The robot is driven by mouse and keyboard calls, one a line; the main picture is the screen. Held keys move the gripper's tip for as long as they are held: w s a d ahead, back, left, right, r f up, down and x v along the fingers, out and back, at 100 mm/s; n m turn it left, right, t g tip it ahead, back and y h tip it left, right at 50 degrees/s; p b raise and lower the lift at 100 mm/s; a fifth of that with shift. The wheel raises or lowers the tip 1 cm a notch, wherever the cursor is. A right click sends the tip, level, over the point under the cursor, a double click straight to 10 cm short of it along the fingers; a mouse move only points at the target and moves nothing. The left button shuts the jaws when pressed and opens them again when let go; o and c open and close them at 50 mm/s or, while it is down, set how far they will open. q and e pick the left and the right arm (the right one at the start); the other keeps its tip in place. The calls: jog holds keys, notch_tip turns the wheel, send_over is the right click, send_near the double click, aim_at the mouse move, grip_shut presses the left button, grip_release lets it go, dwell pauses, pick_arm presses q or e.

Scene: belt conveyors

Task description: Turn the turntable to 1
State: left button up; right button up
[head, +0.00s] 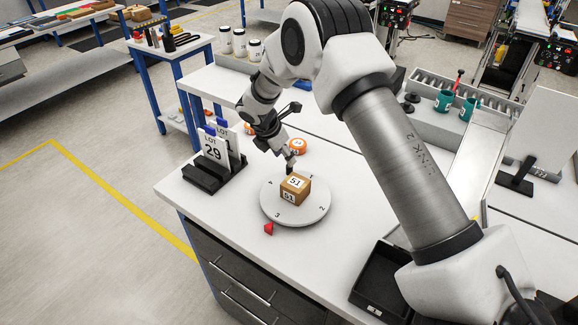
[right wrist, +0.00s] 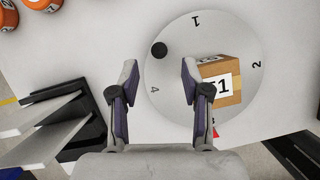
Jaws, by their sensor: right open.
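The round pale turntable (head: 318,210) lies on the white table; it also shows in the right wrist view (right wrist: 180,100). A red pointer (head: 269,229) sits at its front edge, closest to the number 3. The 2 is at the right. In the right wrist view the 1 is at the top and the 4 at the left. A brown box (head: 294,188) labelled 51 sits on the disc. A black knob (right wrist: 159,49) stands on it near the rim. My right gripper (right wrist: 160,78) is open over the disc; the knob appears between and beyond its fingertips, apart from them.
A black rack with LOT cards (head: 213,163) stands left of the turntable. Orange-lidded jars (head: 298,146) stand behind it. A black tray (head: 381,283) lies at the right front. The table between rack and turntable is clear.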

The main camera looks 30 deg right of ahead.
jog(key=x, duration=0.1)
jog(key=p+x, duration=0.1)
jog(key=x, duration=0.1)
jog(key=shift+s+d, duration=0.1)
jog(key=shift+s, duration=0.25)
jog(key=f, duration=0.2)
jog(key=w+d+f, duration=0.1)
jog(key=shift+w+d+f+p, duration=0.2)
jog(key=shift+w+f+p, duration=0.05)
jog(key=shift+f+p, duration=0.1)
jog(key=shift+s+a+r, duration=0.1)
jog(key=shift+s+r, duration=0.1)
jog(key=shift+s, duration=0.1)
jog(key=shift+s+r, duration=0.1)
jog(key=c, duration=0.3)
grip_shut()
jog(key=shift+f+m, duration=0.2)
jog(key=shift+m, duration=0.1)
